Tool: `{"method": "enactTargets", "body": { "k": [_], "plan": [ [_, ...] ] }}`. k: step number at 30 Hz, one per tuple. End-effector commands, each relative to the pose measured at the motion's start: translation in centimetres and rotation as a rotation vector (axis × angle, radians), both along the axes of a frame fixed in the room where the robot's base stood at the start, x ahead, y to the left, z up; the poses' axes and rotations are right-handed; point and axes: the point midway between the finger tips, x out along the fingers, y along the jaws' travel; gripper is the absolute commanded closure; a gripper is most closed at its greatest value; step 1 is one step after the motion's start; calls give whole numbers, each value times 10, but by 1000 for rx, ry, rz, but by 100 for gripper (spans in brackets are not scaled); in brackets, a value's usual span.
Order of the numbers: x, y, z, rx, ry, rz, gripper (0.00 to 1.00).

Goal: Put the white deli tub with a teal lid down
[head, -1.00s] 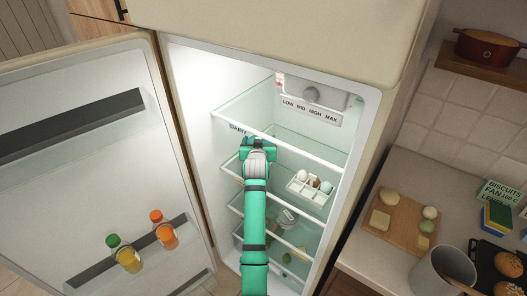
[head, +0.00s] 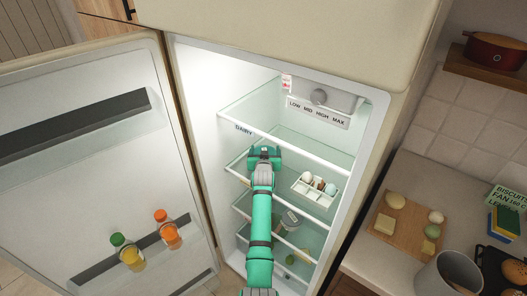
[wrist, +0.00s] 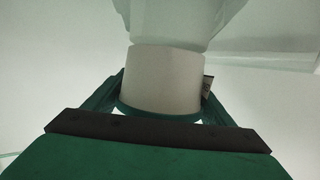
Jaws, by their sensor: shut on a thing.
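My gripper (head: 264,155) is inside the open fridge, in front of the upper shelves and left of the egg tray. In the wrist view, my gripper (wrist: 163,88) has its green fingers on both sides of a white round tub (wrist: 162,75) and is shut on it. A teal edge shows along the tub's lower rim in that view. In the head view the tub is hidden behind my gripper. I cannot tell whether the tub touches a shelf. A pale, blurred shape stands just beyond the tub in the wrist view.
An egg tray (head: 302,188) sits on the shelf to the right. The top glass shelf (head: 283,138), marked DAIRY, is above my gripper and looks empty. The open door (head: 75,190) holds two bottles at left.

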Motion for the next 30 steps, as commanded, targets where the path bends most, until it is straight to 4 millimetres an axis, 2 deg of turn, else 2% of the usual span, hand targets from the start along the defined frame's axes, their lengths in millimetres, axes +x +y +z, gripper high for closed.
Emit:
{"method": "enactTargets", "body": {
  "k": [4, 18, 19, 21, 30],
  "plan": [
    [0, -7, -1, 0, -1, -9, 54],
    [-2, 11, -19, 3, 9, 12, 54],
    [-3, 12, -21, 3, 11, 12, 18],
    [-3, 13, -21, 4, 11, 13, 4],
    [-3, 14, -20, 8, 13, 13, 4]
  ]
}}
